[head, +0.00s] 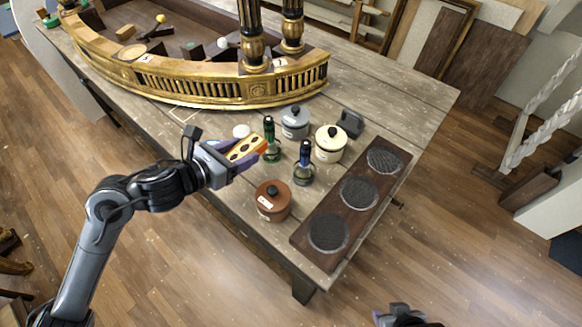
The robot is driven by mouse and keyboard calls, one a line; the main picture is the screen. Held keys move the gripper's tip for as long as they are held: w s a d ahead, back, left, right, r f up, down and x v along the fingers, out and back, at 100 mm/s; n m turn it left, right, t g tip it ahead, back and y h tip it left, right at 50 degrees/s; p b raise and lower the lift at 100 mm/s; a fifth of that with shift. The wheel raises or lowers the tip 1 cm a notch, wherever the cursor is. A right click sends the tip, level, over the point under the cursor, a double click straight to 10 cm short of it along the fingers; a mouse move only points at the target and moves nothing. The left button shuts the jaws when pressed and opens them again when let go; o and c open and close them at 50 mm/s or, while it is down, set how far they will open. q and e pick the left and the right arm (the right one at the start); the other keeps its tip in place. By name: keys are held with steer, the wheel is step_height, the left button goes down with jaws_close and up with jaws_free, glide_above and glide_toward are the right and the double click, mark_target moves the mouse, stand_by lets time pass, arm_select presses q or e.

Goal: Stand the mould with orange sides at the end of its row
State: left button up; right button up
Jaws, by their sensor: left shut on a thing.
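My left gripper (238,153) is shut on the mould (247,147), a yellowish block with orange sides and dark round holes in its face. The mould is tilted and appears to be held above the table, in front of the gilt console. I cannot make out a row of similar moulds. My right gripper (402,316) shows only in part at the bottom edge, away from the table; its jaws are unclear.
The gilt console (205,92) curves along the table's back. A dark board (338,210) with three round grids lies at the right.

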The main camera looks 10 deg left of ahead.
mark_target(247, 186)
arm_select(q)
steer(key=shift+f+b, duration=0.45)
steer(key=shift+f, duration=0.45)
steer(key=shift+a+f+b, duration=0.1)
steer(key=shift+f+b, duration=0.2)
steer(key=shift+f, duration=0.25)
step_height(247, 186, down, 4)
steer(key=shift+r+b, duration=0.1)
steer(key=shift+b, duration=0.45)
steer(key=shift+f+b, duration=0.6)
steer(key=shift+f, duration=2.05)
arm_select(e)
step_height(247, 186, down, 5)
steer(key=shift+r, duration=0.2)
